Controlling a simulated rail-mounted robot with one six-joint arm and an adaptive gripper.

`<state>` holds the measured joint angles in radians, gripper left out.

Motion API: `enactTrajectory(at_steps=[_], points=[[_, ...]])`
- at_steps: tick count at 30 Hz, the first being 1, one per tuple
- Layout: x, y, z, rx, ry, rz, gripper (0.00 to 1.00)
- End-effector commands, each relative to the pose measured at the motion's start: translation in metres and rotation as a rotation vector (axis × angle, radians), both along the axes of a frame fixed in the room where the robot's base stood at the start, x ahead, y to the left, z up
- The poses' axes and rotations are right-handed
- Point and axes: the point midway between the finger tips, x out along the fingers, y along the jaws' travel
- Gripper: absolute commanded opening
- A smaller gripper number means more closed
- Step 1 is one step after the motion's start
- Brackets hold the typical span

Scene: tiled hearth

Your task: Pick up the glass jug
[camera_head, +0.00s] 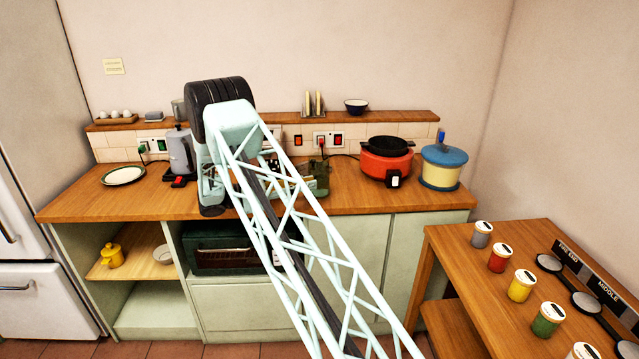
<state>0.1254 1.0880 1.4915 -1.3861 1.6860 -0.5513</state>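A greyish, see-through vessel (178,109) stands on the wall shelf, partly hidden by the black joint of my arm; it looks like the glass jug, but I cannot be sure. My arm's pale lattice link crosses the middle of the view from the lower right up to that joint.
The wooden counter (75,205) holds a plate (123,175), a grey kettle (181,152), a red cooker (387,164) and a yellow-and-blue pot (442,168). The shelf (385,115) carries eggs (114,114) and a bowl (357,105). Several lidded jars stand on the right table (450,265).

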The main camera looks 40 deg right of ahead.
Motion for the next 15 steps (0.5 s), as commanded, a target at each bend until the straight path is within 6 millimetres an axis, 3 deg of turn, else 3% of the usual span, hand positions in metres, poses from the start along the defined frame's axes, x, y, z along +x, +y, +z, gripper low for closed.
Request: enactTrajectory(at_steps=[15], points=[[-0.0032,-0.0085,0.0001,0.000,0.000,0.000,0.13]])
